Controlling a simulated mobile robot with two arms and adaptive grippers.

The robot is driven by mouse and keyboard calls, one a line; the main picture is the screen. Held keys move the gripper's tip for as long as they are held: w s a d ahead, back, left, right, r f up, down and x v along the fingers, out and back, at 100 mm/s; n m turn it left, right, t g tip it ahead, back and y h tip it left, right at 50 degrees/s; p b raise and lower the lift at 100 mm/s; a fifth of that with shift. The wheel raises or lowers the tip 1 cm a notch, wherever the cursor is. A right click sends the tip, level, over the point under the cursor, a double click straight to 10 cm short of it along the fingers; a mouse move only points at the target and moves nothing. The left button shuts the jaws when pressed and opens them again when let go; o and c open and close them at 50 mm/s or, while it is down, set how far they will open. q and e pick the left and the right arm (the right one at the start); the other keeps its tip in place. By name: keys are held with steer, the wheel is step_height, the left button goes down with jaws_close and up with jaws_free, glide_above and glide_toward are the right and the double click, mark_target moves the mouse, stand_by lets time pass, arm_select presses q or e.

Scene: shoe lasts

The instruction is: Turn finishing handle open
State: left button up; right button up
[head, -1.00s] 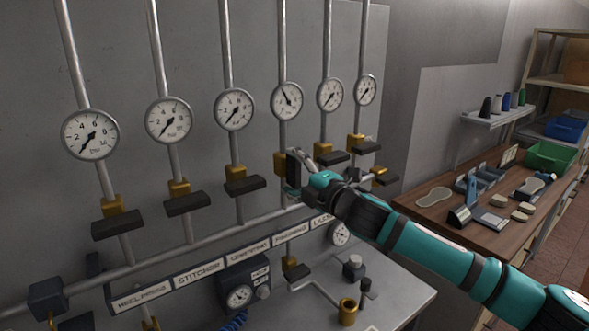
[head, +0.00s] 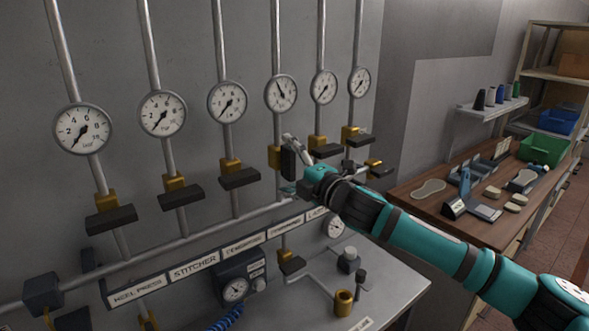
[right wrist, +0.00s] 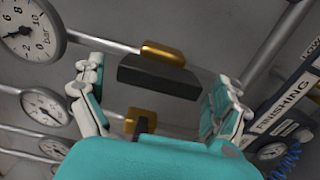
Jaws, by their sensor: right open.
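The finishing handle (head: 288,163) is a black lever on a brass valve (head: 274,157) on the fourth pipe from the left. It lies along its pipe, while the neighbouring levers lie across theirs. Its gauge (head: 281,93) has a needle turned up to the left, unlike the other gauges. My right gripper (head: 289,165) is open around the handle. In the right wrist view the black handle (right wrist: 158,78) lies between the spread fingers, with a gap to each. A "FINISHING" label (right wrist: 283,106) shows at right there. My left gripper is not in view.
Other valve levers flank it: one on the left (head: 240,179) and one on the right (head: 326,151). A wooden table (head: 405,205) with tools and soles is at right.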

steer(key=v, duration=1.2)
